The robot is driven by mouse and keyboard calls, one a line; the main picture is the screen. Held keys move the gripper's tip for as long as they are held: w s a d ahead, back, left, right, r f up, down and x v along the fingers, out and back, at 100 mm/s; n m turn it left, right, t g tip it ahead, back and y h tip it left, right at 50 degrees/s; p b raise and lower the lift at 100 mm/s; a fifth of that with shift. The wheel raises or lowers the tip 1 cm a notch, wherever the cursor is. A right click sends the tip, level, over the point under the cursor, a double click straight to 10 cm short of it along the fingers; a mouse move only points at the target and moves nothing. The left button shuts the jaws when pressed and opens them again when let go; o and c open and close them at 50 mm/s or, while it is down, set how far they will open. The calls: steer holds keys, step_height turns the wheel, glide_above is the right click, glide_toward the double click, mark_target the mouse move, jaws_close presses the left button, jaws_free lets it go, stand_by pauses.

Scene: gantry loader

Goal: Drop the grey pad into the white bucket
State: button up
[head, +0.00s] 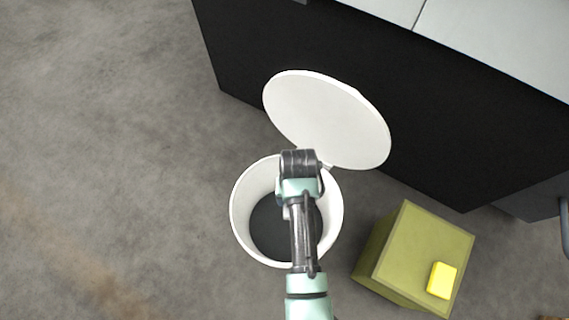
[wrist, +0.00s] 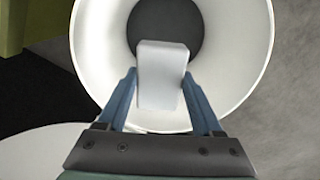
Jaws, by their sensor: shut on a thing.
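The white bucket (head: 239,213) stands on the floor with its round white lid (head: 325,115) swung open at the back. Its inside bottom looks dark. In the wrist view the bucket (wrist: 245,60) fills the upper middle. My gripper (wrist: 164,85) is shut on the grey pad (wrist: 162,68), which looks light grey, and holds it over the bucket's opening. How high the pad is above the rim I cannot tell. In the head view my arm covers part of the bucket, and the pad and fingertips are hidden.
An olive-green box (head: 418,255) stands right of the bucket with a yellow block (head: 441,280) on top. A black-sided counter (head: 440,130) with a light top runs behind the lid. The floor (head: 100,150) to the left is clear.

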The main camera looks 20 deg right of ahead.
steer(key=shift+f+b, duration=1.1)
steer(key=shift+f, duration=0.3)
steer(key=o, duration=1.4)
steer(key=shift+c, duration=0.2)
steer(key=shift+r, duration=0.15)
step_height(320, 180, up, 13)
steer(key=p, duration=0.6)
steer(key=shift+p, duration=0.4)
